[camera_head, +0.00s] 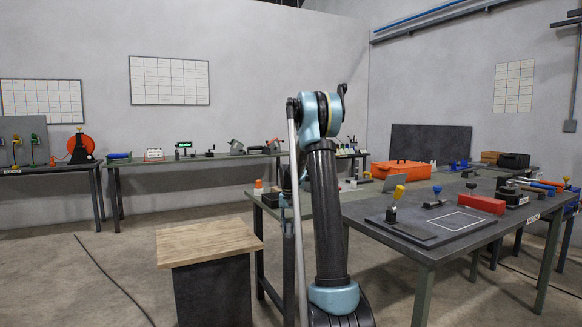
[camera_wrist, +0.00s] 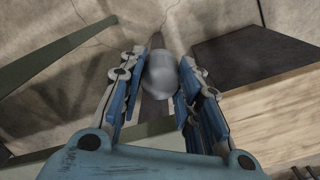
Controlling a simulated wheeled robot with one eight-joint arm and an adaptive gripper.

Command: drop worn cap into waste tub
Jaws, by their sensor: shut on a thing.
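My gripper (camera_wrist: 163,92) is shut on a smooth grey rounded piece, which appears to be the worn cap (camera_wrist: 160,73), in the wrist view. The blue-and-grey fingers stand on both sides of it, and its lower part is hidden between them. The bare floor shows beyond the cap. In the head view my gripper (camera_head: 285,193) is small and partly hidden by my own arm, near the left end of the bench, and I cannot make out the cap there. I cannot identify a waste tub in either view.
A dark block with a wooden top (camera_head: 209,242) stands on the floor at left; it appears at right in the wrist view (camera_wrist: 262,52). The near workbench (camera_head: 420,247) carries a dark mat, a red block (camera_head: 481,203) and tools. Open floor lies at front left.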

